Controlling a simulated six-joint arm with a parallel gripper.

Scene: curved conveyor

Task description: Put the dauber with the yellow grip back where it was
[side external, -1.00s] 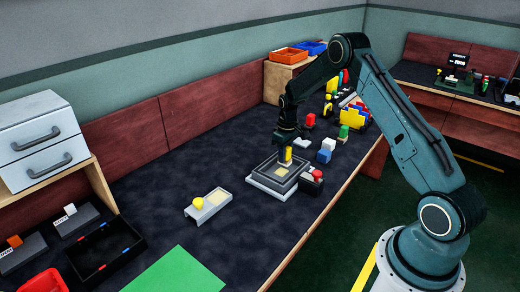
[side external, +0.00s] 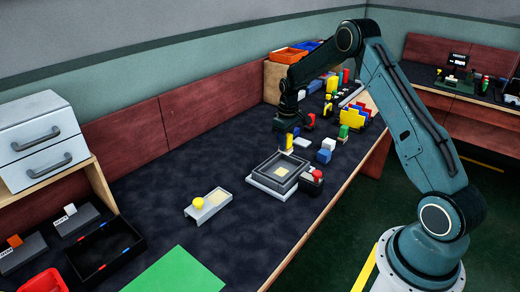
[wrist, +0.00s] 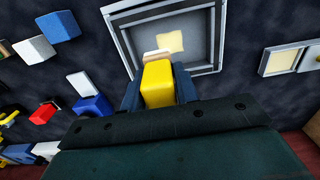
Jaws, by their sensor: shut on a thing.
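The dauber with the yellow grip (side external: 289,143) is held upright under my gripper (side external: 289,135). In the wrist view the yellow grip (wrist: 157,84) sits between both fingers, and a pale end (wrist: 157,54) shows beyond it. A square dark grey tray with a light rim (side external: 270,188) lies just in front of the dauber. A pale yellow patch (side external: 281,169) is on its floor; the patch also shows in the wrist view (wrist: 170,41). The dauber appears above the table by the tray's far edge; its exact height is unclear.
A red-topped dark block (side external: 314,177) stands against the tray's right side. White and blue blocks (side external: 325,152) are behind it. A light holder with a yellow ball (side external: 208,205) lies front left.

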